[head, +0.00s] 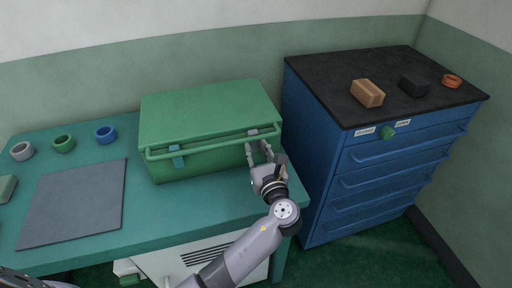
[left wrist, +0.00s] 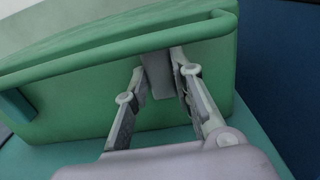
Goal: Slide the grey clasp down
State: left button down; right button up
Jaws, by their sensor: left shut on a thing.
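The closed green box (head: 205,115) stands on the teal table, with a green bar along its front. The grey clasp (head: 252,132) is at the right of the box front. It also shows in the left wrist view (left wrist: 158,78), hanging below the bar. The blue clasp (head: 177,161) is at the left of the front. My left gripper (head: 259,150) is at the grey clasp, with one finger on each side of it, shut on it. The fingers hide part of the clasp in the head view. My right gripper is not in view.
The teal table (head: 165,215) also bears a grey mat (head: 72,203), a grey ring (head: 22,151), a green ring (head: 64,143) and a blue ring (head: 106,135). A blue drawer cabinet (head: 325,165) stands close to the right, with blocks and an orange ring on top.

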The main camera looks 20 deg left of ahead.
pick_arm(q)
notch_tip(320, 180, down, 3)
jog(key=shift+f+b, duration=0.15)
jog(key=shift+b, duration=0.35)
jog(key=c, duration=1.4)
grip_release()
jog(key=shift+o, duration=0.2)
jog(key=v, duration=1.2)
